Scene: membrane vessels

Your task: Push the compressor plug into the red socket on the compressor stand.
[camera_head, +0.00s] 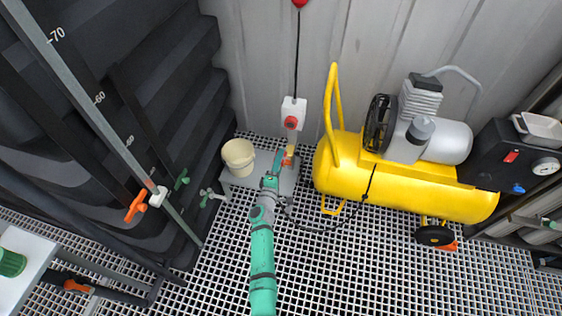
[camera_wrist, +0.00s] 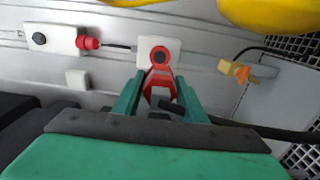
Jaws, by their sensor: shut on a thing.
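The red socket (camera_head: 291,123) is on a white box above the grey stand, left of the yellow compressor. In the wrist view the socket (camera_wrist: 159,55) shows as a red ring with a dark centre. My gripper (camera_head: 284,160) is below the socket, over the stand. In the wrist view its teal fingers (camera_wrist: 160,97) are shut on the red compressor plug (camera_wrist: 161,84), with its black cable running off to the right. The plug lines up roughly with the socket in that view. In the head view a gap shows between them. The plug's front end is hard to see.
The yellow compressor (camera_head: 400,175) stands close on the right. A cream bucket (camera_head: 238,156) stands left of my gripper. A yellow-orange piece with a dark cable (camera_wrist: 240,71) is right of the socket in the wrist view.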

